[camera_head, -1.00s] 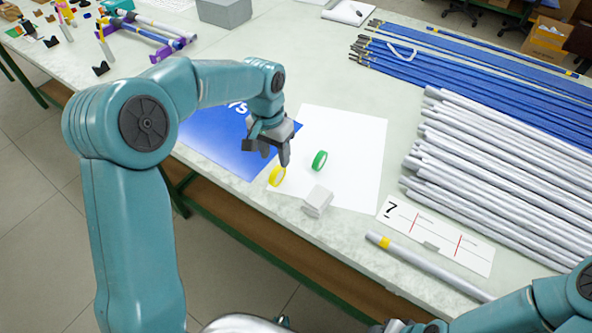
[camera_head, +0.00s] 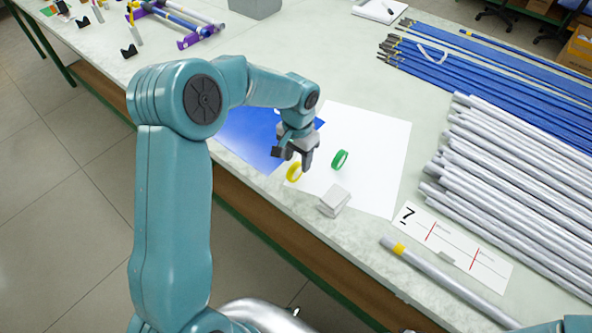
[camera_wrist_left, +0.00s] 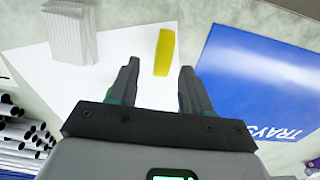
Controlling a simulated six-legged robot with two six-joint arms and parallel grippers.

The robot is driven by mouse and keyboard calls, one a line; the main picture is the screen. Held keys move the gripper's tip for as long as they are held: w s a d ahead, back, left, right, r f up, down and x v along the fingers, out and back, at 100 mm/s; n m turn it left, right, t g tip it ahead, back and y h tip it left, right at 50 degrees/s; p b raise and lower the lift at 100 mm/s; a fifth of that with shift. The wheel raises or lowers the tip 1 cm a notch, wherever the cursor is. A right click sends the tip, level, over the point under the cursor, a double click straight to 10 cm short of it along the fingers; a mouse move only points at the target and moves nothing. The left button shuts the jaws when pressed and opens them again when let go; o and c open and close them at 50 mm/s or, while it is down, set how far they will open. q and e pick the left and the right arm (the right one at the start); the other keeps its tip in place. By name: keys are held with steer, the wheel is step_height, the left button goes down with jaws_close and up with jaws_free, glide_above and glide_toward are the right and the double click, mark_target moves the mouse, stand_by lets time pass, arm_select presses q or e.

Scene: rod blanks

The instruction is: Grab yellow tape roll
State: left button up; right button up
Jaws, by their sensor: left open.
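The yellow tape roll (camera_head: 294,172) stands on its edge on the white sheet, near the table's front edge. My left gripper (camera_head: 297,159) is just above and beside it in the head view. In the left wrist view the yellow tape roll (camera_wrist_left: 165,52) lies ahead of the open fingers of my left gripper (camera_wrist_left: 158,75), roughly between their lines. Nothing is between the fingers. A green tape roll (camera_head: 340,159) stands to the right of the yellow one. My right gripper does not show.
A small whitish block (camera_head: 334,201) sits right of the yellow roll. It also shows in the left wrist view (camera_wrist_left: 72,35). A blue sheet (camera_head: 250,138) lies to the left. Grey rods (camera_head: 510,170) and a numbered card (camera_head: 455,242) occupy the right.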

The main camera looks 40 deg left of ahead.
mark_target(295, 165)
arm_select(q)
steer(key=f, duration=0.3)
steer(key=f+p, duration=0.1)
steer(key=f, duration=0.1)
steer(key=shift+s+a+f, duration=0.15)
steer(key=shift+s+a, duration=0.05)
steer(key=shift+s, duration=0.05)
jaws_close()
